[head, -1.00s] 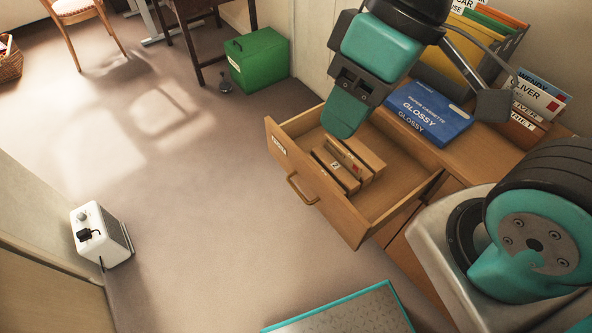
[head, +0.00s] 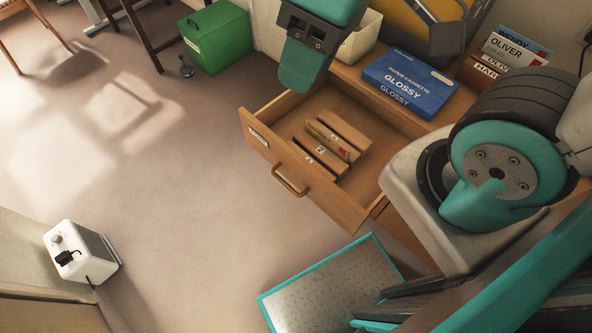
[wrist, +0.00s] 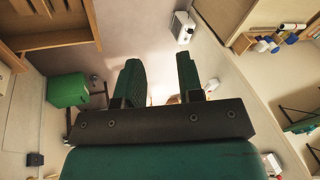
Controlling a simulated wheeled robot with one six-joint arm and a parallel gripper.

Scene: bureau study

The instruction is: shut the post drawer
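The post drawer (head: 318,188) is a wooden drawer pulled well out of the desk. It has a label on its front and a brass-coloured handle (head: 289,181). In the wrist view, a wooden open drawer (wrist: 55,40) shows at the upper left. My gripper (head: 300,75) is teal and dark grey, and in the head view it overlaps the drawer's back left corner. Whether it touches the drawer cannot be told. In the wrist view my gripper (wrist: 160,78) has its two fingers apart with nothing held between them.
A green box (head: 215,37) stands on the floor at the back. A white heater (head: 80,252) stands at the lower left. The floor before the drawer is clear.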

